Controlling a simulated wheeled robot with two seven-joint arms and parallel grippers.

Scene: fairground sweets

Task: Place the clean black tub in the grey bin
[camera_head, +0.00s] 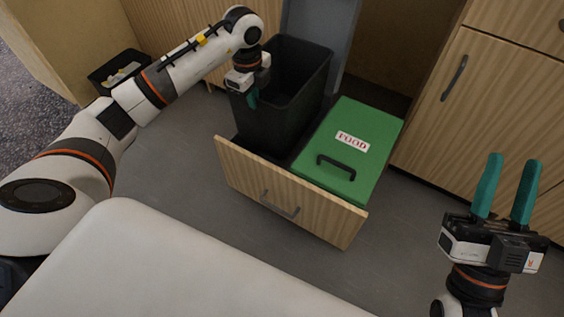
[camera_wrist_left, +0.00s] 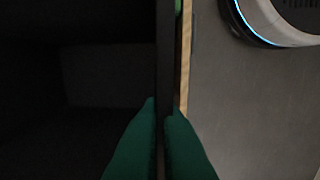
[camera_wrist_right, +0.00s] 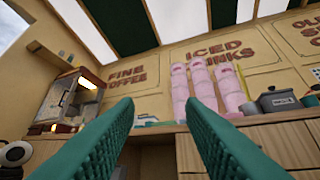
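A tall dark bin (camera_head: 283,125) stands open in the pulled-out drawer, left of a green-lidded bin. My left gripper (camera_head: 252,98) is at its near rim, fingers pointing down. In the left wrist view my left fingers (camera_wrist_left: 160,108) are close together over a thin dark wall, with a dark hollow to their left. I cannot tell whether they pinch that wall. A small black open tub (camera_head: 98,79) with pale pieces in it is at the far left; I cannot make out a separate clean tub. My right gripper (camera_head: 506,190) is open and empty, fingers pointing up.
The green lid (camera_head: 350,150) marked FOOD has a black handle. The wooden drawer front (camera_head: 290,197) juts into the grey floor. Cabinets (camera_head: 480,95) stand at right. The right wrist view shows a counter with pink cup stacks (camera_wrist_right: 205,85) and a grey pot (camera_wrist_right: 278,100).

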